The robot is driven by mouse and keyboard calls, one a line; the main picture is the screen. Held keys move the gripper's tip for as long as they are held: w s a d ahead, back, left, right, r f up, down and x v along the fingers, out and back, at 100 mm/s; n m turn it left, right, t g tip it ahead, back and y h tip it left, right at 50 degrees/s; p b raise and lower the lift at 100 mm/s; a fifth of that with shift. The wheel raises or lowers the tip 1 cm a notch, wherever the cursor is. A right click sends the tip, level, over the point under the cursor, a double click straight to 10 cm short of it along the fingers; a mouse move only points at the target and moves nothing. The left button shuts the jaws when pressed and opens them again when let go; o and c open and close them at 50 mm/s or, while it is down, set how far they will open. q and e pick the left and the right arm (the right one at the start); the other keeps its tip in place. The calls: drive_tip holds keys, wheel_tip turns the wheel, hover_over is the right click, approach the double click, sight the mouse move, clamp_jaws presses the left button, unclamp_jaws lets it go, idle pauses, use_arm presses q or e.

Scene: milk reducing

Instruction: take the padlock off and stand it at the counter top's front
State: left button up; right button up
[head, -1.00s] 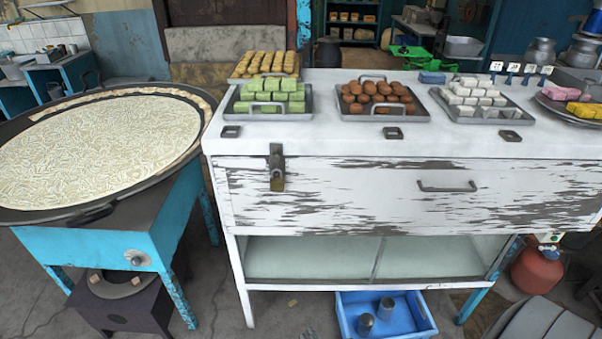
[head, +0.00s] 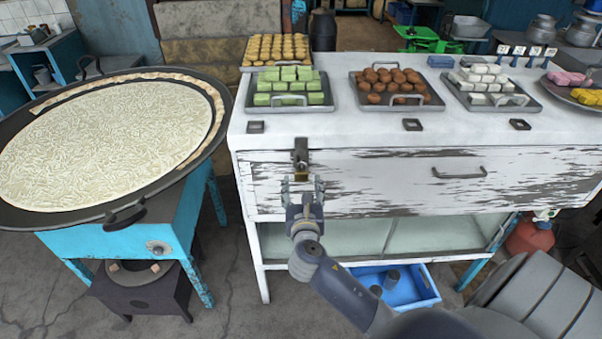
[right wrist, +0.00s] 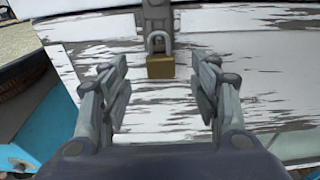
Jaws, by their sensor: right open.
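The padlock has a brass body and a grey shackle. It hangs from the dark metal hasp (head: 300,153) on the white drawer front. In the right wrist view the padlock (right wrist: 160,65) is upright, ahead of the fingers and between their lines. My right gripper (head: 302,188) is just in front of the padlock, open and empty, and partly covers it in the head view. Its fingers (right wrist: 161,88) are spread on either side in the right wrist view, apart from the padlock. The white counter top (head: 340,128) is above the drawer. My left gripper is not in view.
Trays of green (head: 289,108), brown (head: 397,101) and white sweets (head: 490,97) stand on the counter top. Small dark square frames (head: 412,125) lie along its front, with bare surface between them. A big pan (head: 107,219) is at left, a blue crate (head: 398,300) below.

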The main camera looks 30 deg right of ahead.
sight(302, 175)
drive_tip(key=shift+w+d, duration=0.3)
drive_tip(key=shift+w, duration=0.2)
drive_tip(key=x, duration=0.2)
drive_tip(key=p+x, duration=0.1)
drive_tip(key=x, duration=0.1)
drive_tip(key=shift+f, duration=0.3)
drive_tip(key=c, duration=1.2)
